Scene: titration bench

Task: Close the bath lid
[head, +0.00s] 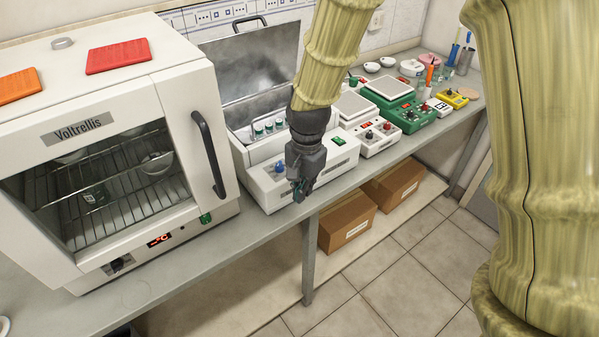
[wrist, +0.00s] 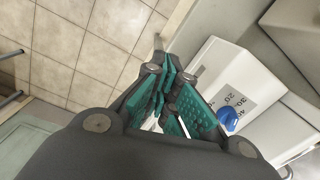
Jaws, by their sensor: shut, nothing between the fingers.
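The bath (head: 258,168) is a white box on the bench with a blue knob on its front. The knob also shows in the wrist view (wrist: 229,118). Its metal lid (head: 255,62) stands raised at the back, with a dark handle (head: 249,23) at its top edge. My gripper (head: 299,194) points down in front of the bath's front panel, near the bench's front edge. In the wrist view my gripper (wrist: 168,98) has its teal finger pads close together, shut and empty. My arm hides the lid's right edge.
A white oven (head: 110,150) with a dark handle stands left of the bath. A white stirrer (head: 372,133) and a green balance (head: 405,112) stand to the right. Cardboard boxes (head: 346,220) sit below the bench. The floor in front (head: 400,285) is clear.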

